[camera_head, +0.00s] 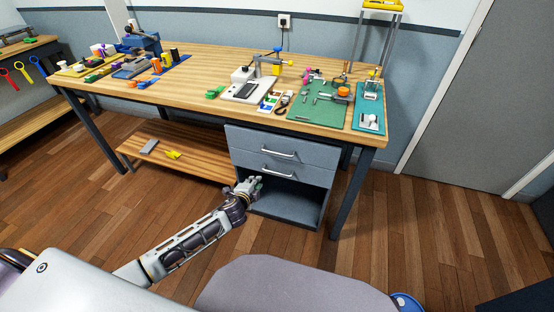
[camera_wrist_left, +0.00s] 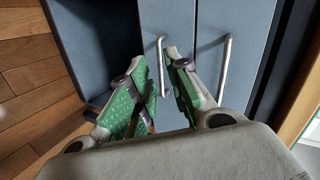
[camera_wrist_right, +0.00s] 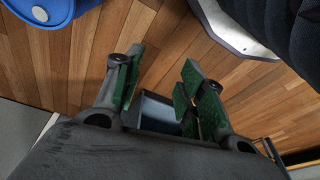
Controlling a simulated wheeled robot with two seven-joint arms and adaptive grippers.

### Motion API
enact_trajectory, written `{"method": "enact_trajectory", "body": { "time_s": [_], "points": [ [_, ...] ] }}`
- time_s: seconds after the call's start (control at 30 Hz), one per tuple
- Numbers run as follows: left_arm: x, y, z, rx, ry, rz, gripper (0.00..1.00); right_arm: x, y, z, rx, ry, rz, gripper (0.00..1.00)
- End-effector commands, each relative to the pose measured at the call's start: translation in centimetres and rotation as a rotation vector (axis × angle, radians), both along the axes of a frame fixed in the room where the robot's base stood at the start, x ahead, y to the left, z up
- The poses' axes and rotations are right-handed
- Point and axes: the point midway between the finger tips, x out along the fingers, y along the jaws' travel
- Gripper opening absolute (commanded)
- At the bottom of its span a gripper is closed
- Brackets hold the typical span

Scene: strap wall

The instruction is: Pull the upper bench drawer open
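The upper bench drawer (camera_head: 250,141) is a grey-blue front with a silver bar handle (camera_head: 281,153). It looks shut, above the lower drawer (camera_head: 250,160) with its own handle (camera_head: 278,174). My left gripper (camera_head: 256,184) is low, near the left edge of the unit, below the upper handle. In the left wrist view it is open (camera_wrist_left: 161,72), with the lower handle (camera_wrist_left: 160,62) seen between its fingertips; contact cannot be told. The upper handle (camera_wrist_left: 223,72) shows to the right, outside the fingers. My right gripper (camera_wrist_right: 158,85) is open over the floor and holds nothing visible.
An open compartment (camera_head: 288,202) lies under the drawers. A table leg (camera_head: 350,195) stands right of the unit, a low wooden shelf (camera_head: 185,158) left of it. The benchtop (camera_head: 210,62) carries tools and a green mat (camera_head: 322,110). A grey rounded shape fills the front; floor is clear between.

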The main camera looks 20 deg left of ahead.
Motion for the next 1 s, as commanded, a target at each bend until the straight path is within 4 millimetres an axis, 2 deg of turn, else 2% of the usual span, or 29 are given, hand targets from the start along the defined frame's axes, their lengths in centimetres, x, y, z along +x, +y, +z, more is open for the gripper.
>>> {"method": "enact_trajectory", "body": {
  "time_s": [0.27, 0.6, 0.8, 1.0],
  "points": [
    [0.9, -2.2, 3.5, 0.081, -0.115, -0.070, 0.19, 0.5, 0.4, 1.5, 0.011, -0.015, 0.005, 0.40],
    [0.6, -4.5, 7.4, 0.158, -0.226, -0.126, 0.19, 0.4, 0.6, 3.8, 0.022, -0.026, 0.011, 0.40],
    [0.5, -5.0, 8.4, 0.173, -0.248, -0.138, 0.19, 0.3, 0.6, 4.4, 0.023, -0.028, 0.012, 0.40],
    [0.5, -5.0, 8.5, 0.174, -0.249, -0.138, 0.19, 0.3, 0.6, 4.5, 0.023, -0.028, 0.012, 0.40]
  ]
}}
